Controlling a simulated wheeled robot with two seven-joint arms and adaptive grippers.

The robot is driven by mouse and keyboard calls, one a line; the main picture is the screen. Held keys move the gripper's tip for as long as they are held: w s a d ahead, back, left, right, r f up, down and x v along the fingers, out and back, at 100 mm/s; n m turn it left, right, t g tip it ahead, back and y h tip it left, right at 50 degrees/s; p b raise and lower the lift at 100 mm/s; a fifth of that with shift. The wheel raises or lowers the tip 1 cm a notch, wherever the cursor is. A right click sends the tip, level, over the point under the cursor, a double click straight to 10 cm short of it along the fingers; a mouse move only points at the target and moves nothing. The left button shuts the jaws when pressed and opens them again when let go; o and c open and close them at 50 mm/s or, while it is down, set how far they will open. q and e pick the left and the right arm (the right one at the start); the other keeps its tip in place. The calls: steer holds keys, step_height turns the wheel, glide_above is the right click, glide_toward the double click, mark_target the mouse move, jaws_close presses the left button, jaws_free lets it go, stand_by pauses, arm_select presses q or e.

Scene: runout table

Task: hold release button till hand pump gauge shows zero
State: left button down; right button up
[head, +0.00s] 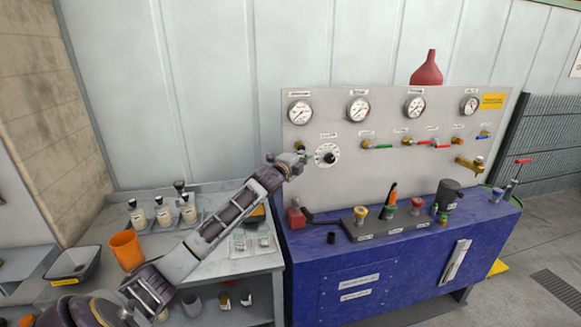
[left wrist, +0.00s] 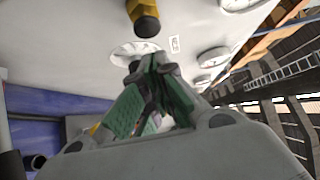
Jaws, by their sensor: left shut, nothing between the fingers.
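The grey panel (head: 390,180) carries a row of round gauges; the leftmost gauge (head: 300,112) is above my left gripper. Their labels and needle readings are too small to read, so I cannot tell which belongs to the hand pump. My left gripper (head: 303,159) is shut and empty in front of the panel's left part. A brass fitting (head: 299,147) with a black end sits just above it; it also shows in the left wrist view (left wrist: 146,20), apart from the fingertips (left wrist: 152,62). A white dial with a black knob (head: 327,155) is just right of the gripper.
The blue bench (head: 380,277) bears a black block with coloured knobs (head: 361,212), a red block (head: 296,217) and a dark cylinder (head: 448,198). Colored valve handles (head: 383,146) line the panel. A side table at left holds bottles (head: 163,211) and an orange cup (head: 127,250).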

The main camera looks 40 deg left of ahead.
arm_select(q)
steer(key=s+b, duration=0.2)
steer(key=s, duration=0.7)
steer(key=shift+d, duration=0.3)
stand_by(0.5)
stand_by(0.6)
